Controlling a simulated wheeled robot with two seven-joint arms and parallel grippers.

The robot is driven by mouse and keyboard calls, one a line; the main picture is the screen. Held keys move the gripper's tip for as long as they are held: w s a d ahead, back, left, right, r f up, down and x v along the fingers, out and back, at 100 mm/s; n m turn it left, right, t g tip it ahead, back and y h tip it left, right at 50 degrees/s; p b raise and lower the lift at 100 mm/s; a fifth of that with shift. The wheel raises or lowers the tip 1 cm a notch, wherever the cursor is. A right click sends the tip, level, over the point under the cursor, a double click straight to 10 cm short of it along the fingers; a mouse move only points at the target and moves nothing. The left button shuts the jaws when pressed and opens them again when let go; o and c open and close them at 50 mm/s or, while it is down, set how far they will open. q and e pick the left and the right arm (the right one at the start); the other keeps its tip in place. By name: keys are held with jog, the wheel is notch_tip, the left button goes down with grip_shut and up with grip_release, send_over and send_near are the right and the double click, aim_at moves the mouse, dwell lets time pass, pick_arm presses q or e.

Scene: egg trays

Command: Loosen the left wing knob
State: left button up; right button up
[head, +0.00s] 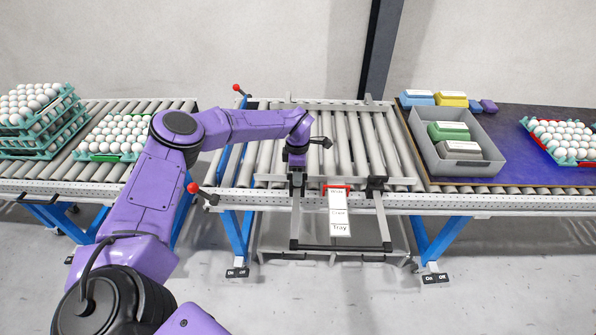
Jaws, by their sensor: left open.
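My left gripper (297,184) comes in from the left and points down at the front rail of the middle conveyor. It is open, right at the left clamp of a metal bracket frame. The left wing knob is mostly hidden by the gripper, and I cannot tell whether the fingers touch it. A matching black clamp (376,184) sits on the rail to the right, uncovered. The bracket frame (340,247) hangs below the rail, with a dark bar across its lower end. My right gripper is not in view.
A white label strip (338,212) with a red top hangs between the clamps. Red-ball levers (193,188) stand left of the middle conveyor. Egg trays (110,157) lie on the left conveyor. A grey crate (480,169) and another egg tray (565,160) are at right.

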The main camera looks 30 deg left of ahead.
pick_arm(q)
jog(key=shift+f, duration=0.25)
jog(key=shift+s+r, duration=0.2)
jog(key=shift+s, duration=0.1)
jog(key=shift+c, duration=1.2)
grip_shut()
jog(key=shift+f, duration=0.1)
